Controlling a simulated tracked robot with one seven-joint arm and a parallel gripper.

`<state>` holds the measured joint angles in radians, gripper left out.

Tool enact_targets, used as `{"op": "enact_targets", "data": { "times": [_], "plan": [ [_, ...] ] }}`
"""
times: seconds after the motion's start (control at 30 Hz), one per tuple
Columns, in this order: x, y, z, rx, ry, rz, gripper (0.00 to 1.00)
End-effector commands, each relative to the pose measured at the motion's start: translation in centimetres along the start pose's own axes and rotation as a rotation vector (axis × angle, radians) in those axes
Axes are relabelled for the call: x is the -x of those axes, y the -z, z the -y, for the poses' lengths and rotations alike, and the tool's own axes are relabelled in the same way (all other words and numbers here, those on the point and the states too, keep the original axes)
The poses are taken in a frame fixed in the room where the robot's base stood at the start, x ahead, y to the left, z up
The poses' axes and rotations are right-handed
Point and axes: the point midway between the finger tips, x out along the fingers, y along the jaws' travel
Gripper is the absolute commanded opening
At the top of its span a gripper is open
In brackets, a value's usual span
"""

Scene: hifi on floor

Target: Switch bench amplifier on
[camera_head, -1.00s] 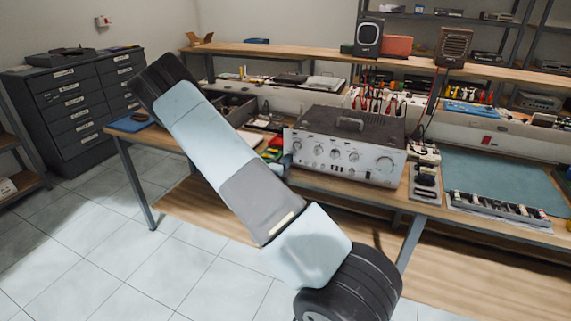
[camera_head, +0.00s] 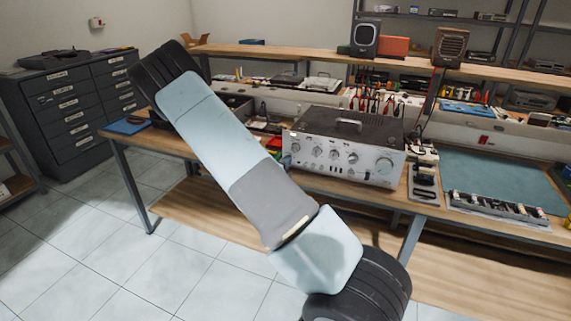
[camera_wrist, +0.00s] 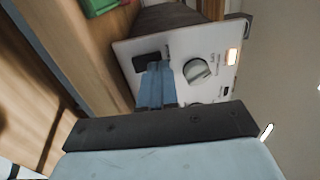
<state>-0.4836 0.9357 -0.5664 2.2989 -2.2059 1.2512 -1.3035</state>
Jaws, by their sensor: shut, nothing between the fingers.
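The bench amplifier (camera_head: 372,165) is a dark-topped box with a silver front panel and a row of knobs, on the wooden bench in the head view. In the head view my arm mostly hides the gripper.
A power-strip-like grey unit (camera_head: 424,184) and a teal mat (camera_head: 500,176) lie right of the amplifier. Leads and tools crowd the bench behind it. A green object (camera_wrist: 100,6) is near the panel in the wrist view. The tiled floor in front is clear.

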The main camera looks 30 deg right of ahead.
Motion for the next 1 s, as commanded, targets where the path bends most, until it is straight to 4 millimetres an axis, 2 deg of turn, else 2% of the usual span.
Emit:
{"op": "enact_targets", "data": {
  "times": [0.2, 0.53, 0.7, 1.0],
  "plan": [
    [4.2, -0.9, 0.4, 0.001, -0.007, 0.014, 0.0],
    [10.1, -0.7, 1.3, 0.002, -0.008, 0.011, 0.0],
    [11.7, -0.6, 1.6, 0.002, -0.008, 0.008, 0.0],
    [12.3, -0.5, 1.7, 0.002, -0.008, 0.005, 0.0]
  ]
}}
